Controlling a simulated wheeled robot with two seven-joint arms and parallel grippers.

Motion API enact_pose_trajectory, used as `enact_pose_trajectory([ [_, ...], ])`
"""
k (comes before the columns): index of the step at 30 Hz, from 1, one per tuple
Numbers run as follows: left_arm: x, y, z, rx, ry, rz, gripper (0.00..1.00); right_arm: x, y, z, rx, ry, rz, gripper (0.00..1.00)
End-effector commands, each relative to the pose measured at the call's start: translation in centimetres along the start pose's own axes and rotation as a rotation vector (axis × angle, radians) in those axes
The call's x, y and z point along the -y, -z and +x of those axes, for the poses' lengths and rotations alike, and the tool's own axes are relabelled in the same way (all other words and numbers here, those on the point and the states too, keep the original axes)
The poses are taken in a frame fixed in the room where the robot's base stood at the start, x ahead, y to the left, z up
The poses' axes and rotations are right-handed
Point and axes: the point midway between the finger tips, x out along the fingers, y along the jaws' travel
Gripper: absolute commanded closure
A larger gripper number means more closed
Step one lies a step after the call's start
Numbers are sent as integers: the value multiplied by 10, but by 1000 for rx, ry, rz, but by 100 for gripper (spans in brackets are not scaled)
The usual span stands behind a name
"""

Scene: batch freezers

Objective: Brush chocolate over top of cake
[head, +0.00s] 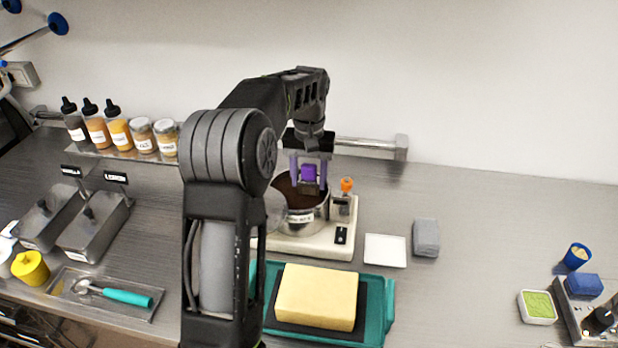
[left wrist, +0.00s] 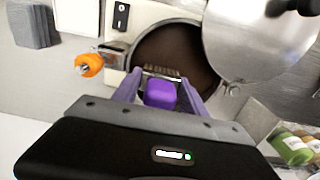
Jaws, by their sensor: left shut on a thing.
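A pale yellow cake (head: 317,296) lies on a dark board on a teal tray (head: 388,290) at the front. A steel pot (head: 303,221) of dark brown chocolate stands on a cream base behind it; the chocolate (left wrist: 170,50) fills the pot in the left wrist view. My left gripper (head: 308,172), with purple fingers, is over the pot and shut on a brush with a purple handle (left wrist: 161,94). The brush's bristles (left wrist: 160,71) point down at the pot; whether they touch the chocolate is unclear. The cake top looks plain yellow. My right gripper is out of view.
The pot's lid (left wrist: 262,40) is raised at its side. A white square dish (head: 385,250) and a grey block (head: 426,238) are right of the pot. Steel bins (head: 95,230) and a tray with a teal-handled scoop (head: 125,296) are at left.

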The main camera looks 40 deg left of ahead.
Motion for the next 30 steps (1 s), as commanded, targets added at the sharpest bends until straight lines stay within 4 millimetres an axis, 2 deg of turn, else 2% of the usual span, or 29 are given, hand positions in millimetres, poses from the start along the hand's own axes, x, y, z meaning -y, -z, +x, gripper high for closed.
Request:
enact_pose_trajectory([
  [21, -1, 1, -62, -6, 1, 0, 82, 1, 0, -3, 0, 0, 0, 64],
  [30, 0, 1, -68, -7, -1, 0, 82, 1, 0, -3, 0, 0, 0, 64],
])
